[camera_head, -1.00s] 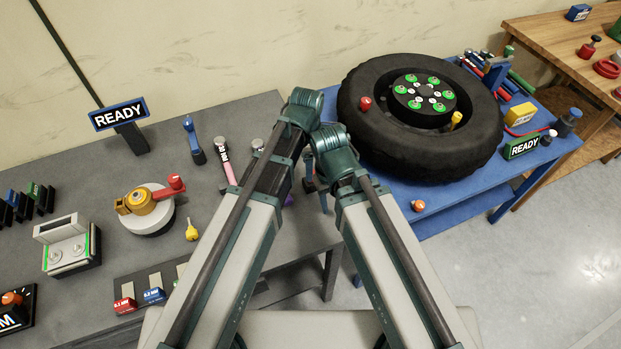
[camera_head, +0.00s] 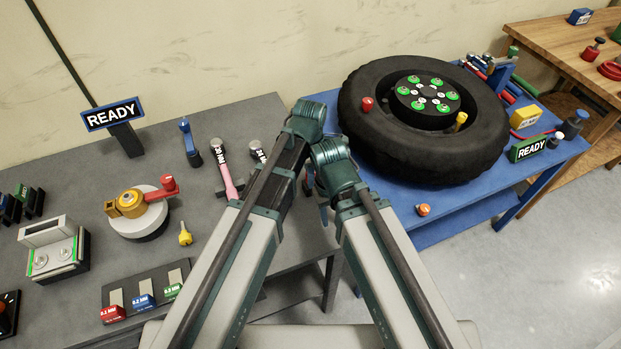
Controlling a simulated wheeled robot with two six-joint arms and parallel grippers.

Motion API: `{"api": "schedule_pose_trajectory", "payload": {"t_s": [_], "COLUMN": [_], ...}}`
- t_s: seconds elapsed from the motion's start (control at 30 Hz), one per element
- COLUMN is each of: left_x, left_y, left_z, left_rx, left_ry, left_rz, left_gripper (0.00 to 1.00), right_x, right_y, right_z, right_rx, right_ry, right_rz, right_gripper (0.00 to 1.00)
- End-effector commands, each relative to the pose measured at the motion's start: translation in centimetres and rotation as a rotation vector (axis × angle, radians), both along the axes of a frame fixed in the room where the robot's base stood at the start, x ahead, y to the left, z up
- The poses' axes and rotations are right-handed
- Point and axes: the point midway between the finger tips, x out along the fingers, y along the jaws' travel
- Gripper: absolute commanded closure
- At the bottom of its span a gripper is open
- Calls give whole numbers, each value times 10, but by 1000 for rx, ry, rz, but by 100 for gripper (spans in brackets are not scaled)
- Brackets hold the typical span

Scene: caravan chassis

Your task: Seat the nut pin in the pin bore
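A small yellow pin (camera_head: 185,234) with a ring-like head lies on the grey bench, just right of a brass nut-like part (camera_head: 130,203). That part sits on a pale round base and has a red-ended lever (camera_head: 168,184). The yellow pin appears to be the nut pin. I cannot make out the pin bore. Both my arms reach up through the middle of the view and bend downward at their far ends. The left gripper's fingers cannot be made out behind the arm links. The right gripper is hidden. Nothing visible is held.
A tyre (camera_head: 424,150) lies on the blue table (camera_head: 470,200) at the right. A gauge block tray (camera_head: 146,295) stands at the bench front. A white fixture (camera_head: 52,250), pink-handled tool (camera_head: 226,172) and READY sign (camera_head: 113,115) also stand on the bench. Clear grey surface shows between them.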

Motion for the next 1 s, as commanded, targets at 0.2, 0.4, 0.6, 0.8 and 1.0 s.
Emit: {"api": "schedule_pose_trajectory", "payload": {"t_s": [0.2,0.4,0.6,0.8,1.0], "left_x": [0,0,0,0,0], "left_y": [0,0,0,0,0], "left_z": [0,0,4,20,48], "left_rx": [0,0,0,0,0], "left_ry": [0,0,0,0,0], "left_rz": [0,0,0,0,0], "left_gripper": [100,100,100,100,100], "right_x": [0,0,0,0,0], "right_y": [0,0,0,0,0], "right_z": [0,0,4,20,48], "right_rx": [0,0,0,0,0], "right_ry": [0,0,0,0,0], "right_rz": [0,0,0,0,0], "right_gripper": [50,50,50,50,50]}}
